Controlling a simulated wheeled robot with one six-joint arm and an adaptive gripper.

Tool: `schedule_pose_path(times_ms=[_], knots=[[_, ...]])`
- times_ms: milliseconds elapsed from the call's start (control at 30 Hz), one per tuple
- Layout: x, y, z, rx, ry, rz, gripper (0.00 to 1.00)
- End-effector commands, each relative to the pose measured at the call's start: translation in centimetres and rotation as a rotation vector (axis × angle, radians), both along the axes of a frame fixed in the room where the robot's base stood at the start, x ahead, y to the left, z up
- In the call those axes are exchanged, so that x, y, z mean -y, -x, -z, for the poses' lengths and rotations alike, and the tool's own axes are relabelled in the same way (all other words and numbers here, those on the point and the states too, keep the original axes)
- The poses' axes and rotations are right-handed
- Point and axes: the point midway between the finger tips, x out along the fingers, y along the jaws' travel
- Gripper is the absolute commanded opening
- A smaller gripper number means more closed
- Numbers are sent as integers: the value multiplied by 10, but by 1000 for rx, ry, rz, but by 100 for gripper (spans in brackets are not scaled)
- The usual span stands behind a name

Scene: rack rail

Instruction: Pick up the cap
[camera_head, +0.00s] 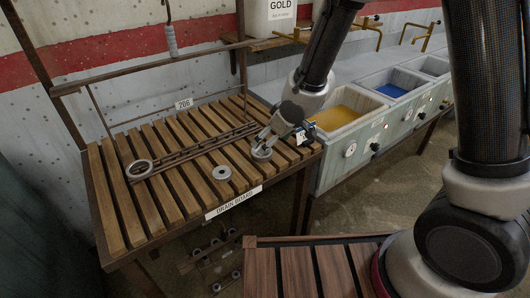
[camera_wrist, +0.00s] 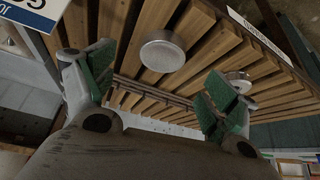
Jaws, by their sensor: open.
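A round grey metal piece, likely the cap (camera_head: 261,155), lies on the wooden slats near the right end of the drain board. In the wrist view the cap (camera_wrist: 162,54) shows as a pale disc just beyond the gap between my fingers. My gripper (camera_head: 268,141) is just above it in the head view and partly overlaps it. In the wrist view my gripper (camera_wrist: 160,85) has its green-padded fingers spread, with nothing between them. I cannot tell whether a finger touches the cap.
A second round grey piece (camera_head: 222,173) lies to the left on the slatted drain board (camera_head: 178,205). A larger ring (camera_head: 139,169) and a dark rail (camera_head: 190,151) lie further left and back. Basins with yellow (camera_head: 335,118) and blue (camera_head: 391,90) contents stand right.

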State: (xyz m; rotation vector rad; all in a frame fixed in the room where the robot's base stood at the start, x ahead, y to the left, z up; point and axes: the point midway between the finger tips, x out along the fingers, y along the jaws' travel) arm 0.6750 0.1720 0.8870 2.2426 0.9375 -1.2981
Motion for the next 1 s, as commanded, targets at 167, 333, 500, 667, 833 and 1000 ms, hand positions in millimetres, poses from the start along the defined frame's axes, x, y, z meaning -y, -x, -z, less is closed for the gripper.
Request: schedule_pose_path(times_ms=[167, 333, 500, 667, 833, 1000], knots=[[-9, -7, 21, -1, 3, 0, 87], [-20, -16, 44, -2, 4, 0, 87], [-25, -20, 53, 1, 2, 0, 87], [-25, -20, 53, 1, 2, 0, 87], [-25, -20, 53, 1, 2, 0, 61], [-25, -20, 53, 0, 3, 0, 37]])
